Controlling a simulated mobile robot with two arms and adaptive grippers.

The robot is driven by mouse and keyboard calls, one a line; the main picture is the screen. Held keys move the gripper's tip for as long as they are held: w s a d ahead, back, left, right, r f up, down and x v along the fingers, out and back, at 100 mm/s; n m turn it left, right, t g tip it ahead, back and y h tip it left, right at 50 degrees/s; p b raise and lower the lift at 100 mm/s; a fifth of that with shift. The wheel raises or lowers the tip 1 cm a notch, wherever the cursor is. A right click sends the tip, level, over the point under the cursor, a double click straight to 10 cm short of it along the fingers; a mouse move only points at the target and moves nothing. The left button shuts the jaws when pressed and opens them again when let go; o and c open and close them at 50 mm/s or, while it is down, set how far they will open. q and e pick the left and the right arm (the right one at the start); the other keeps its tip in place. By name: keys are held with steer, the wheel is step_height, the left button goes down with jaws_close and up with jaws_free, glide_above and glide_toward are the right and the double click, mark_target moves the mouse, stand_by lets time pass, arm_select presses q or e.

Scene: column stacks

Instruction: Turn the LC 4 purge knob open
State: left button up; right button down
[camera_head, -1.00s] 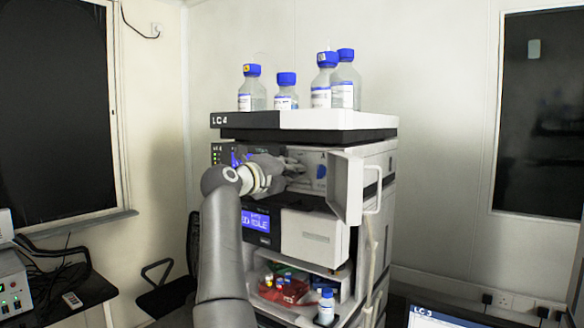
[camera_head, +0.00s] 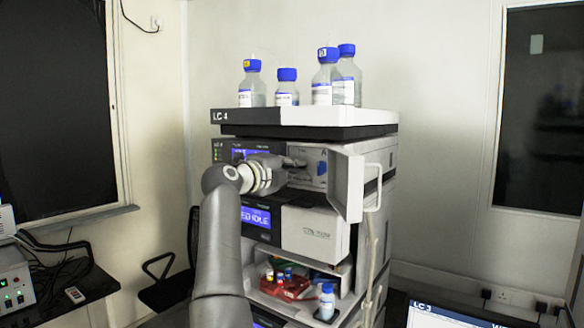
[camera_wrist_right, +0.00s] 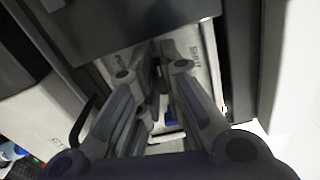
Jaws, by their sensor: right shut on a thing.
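The LC 4 stack (camera_head: 265,116) stands in the middle of the head view, with its white door (camera_head: 347,188) swung open. My right gripper (camera_head: 297,163) reaches into the opened module, in front of its panel. In the right wrist view the gripper's fingers (camera_wrist_right: 155,72) close in on a small dark part. I take it to be the purge knob, mostly hidden by the fingers; its angle cannot be read. A blue round part (camera_head: 322,168) on the panel lies to the right of the fingertips. My left gripper is not in view.
Several blue-capped bottles (camera_head: 326,80) stand on the stack's top tray. A module with a lit display (camera_head: 256,216) is below. A lower shelf holds a red tray (camera_head: 287,289) and a small bottle (camera_head: 326,301). The open door stands close to the right of the gripper.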

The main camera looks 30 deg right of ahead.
steer(key=c, duration=1.6)
jaws_free()
steer(key=shift+w+a, duration=0.1)
